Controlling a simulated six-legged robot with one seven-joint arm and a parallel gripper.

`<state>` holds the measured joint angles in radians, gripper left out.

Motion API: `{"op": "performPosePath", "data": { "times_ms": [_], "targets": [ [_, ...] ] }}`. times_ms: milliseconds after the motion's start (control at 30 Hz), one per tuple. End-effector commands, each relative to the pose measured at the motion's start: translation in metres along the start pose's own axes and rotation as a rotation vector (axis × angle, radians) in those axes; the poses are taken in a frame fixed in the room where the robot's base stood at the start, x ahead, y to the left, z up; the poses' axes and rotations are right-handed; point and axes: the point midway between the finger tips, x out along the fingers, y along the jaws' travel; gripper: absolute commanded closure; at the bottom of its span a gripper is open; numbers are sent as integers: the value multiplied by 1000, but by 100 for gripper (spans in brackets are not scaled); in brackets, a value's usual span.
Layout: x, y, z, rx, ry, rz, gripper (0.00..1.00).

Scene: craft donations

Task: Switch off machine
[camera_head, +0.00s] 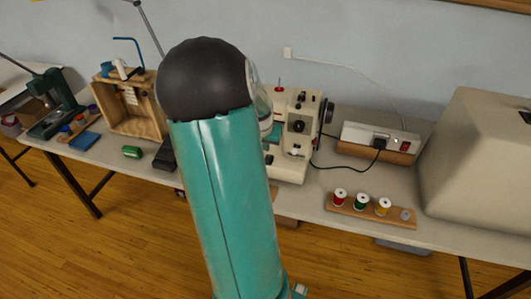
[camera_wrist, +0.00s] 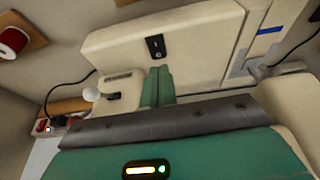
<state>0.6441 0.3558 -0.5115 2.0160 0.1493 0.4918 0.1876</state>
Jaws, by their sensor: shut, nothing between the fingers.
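The cream sewing machine (camera_head: 297,132) stands on the table, partly hidden behind my teal arm in the head view. In the wrist view its cream body (camera_wrist: 115,42) lies across the top, with a small black rocker switch (camera_wrist: 155,46) bearing a white mark. My gripper (camera_wrist: 158,69) shows as two teal fingers, shut together and empty. Its fingertips are just below the switch in the picture, over the machine's side. I cannot tell whether they touch it. In the head view the fingers are not clearly seen behind my arm.
A power strip (camera_head: 376,139) with a black plug and red switch sits right of the machine, its cord leading there. A wooden rack (camera_head: 350,206) of thread spools lies in front. A large beige cover (camera_head: 480,165) stands at right. A wooden box (camera_head: 133,108) stands at left.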

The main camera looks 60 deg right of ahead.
Motion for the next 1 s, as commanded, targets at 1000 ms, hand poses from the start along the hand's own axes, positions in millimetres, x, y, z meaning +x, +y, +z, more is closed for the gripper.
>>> {"op": "performPosePath", "data": {
  "times_ms": [1000],
  "targets": [
    [-78, 2, -3, 4, 1, 1, 100]
  ]
}}
